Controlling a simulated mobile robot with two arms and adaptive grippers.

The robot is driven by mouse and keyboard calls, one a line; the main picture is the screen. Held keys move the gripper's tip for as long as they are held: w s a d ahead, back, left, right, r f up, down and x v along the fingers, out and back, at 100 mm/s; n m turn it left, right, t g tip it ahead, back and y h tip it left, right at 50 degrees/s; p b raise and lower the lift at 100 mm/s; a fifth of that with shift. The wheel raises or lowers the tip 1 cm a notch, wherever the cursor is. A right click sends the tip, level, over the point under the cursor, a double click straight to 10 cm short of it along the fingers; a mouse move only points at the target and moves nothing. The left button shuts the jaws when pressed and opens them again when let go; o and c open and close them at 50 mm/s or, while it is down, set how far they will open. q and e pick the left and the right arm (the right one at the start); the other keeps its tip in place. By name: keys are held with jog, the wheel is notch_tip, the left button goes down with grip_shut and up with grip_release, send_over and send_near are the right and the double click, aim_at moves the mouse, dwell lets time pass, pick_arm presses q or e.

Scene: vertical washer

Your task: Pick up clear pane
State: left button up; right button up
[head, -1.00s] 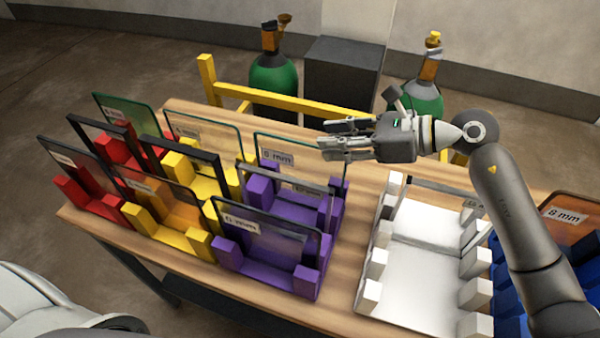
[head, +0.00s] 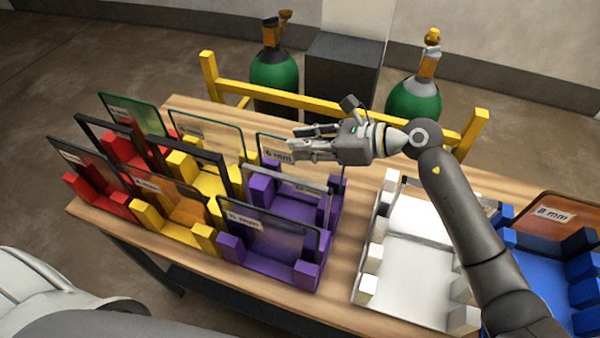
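A clear pane (head: 274,170) with a "6 mm" label and a pale teal edge stands upright at the back of the purple rack (head: 262,262). Another clear-looking pane (head: 222,142) stands at the back of the yellow rack (head: 180,236). My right gripper (head: 295,144) is open and empty, its fingers pointing left. In the picture it overlaps the top of the purple rack's back pane, hiding part of its upper edge; I cannot tell whether it touches. My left gripper is not in view.
Dark-framed and tinted panes stand close by in the red (head: 98,198), yellow and purple racks. A white rack (head: 405,285) and a blue rack (head: 545,278) stand to the right. A yellow rail (head: 300,102) and green cylinders (head: 413,100) are behind the table.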

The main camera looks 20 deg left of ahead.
grip_shut()
jog(key=shift+a+r, duration=0.1)
jog(key=shift+r, duration=0.05)
dwell(0.4)
